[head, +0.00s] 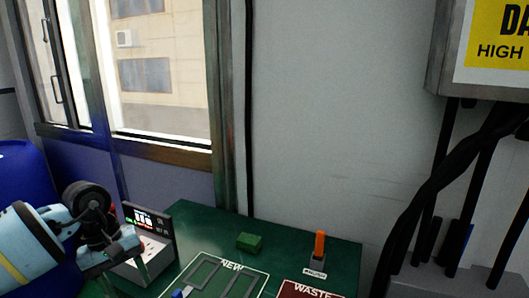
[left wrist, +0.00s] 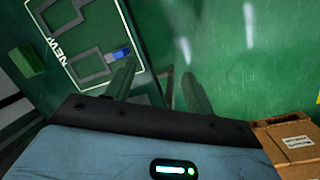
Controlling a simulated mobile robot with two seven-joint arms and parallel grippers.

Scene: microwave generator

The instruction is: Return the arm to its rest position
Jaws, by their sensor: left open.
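My left arm comes in from the left in the head view, with its gripper (head: 128,278) at the lower left, in front of a small device with a lit display (head: 150,222). In the left wrist view the two fingers of this gripper (left wrist: 158,78) are spread apart with nothing between them. They point over the green table (left wrist: 215,50), near the NEW mat (left wrist: 138,30). A small blue piece (left wrist: 121,54) lies on that mat. How high the fingers are above the table is hard to tell. My right gripper does not show.
On the green table stand a green block (head: 249,242) and an orange-handled item (head: 319,245) in a holder. The red WASTE mat (head: 300,290) is at the front. A danger-sign cabinet (head: 450,60) and thick black cables (head: 440,190) are at right. Cardboard boxes (left wrist: 290,142) show in the wrist view.

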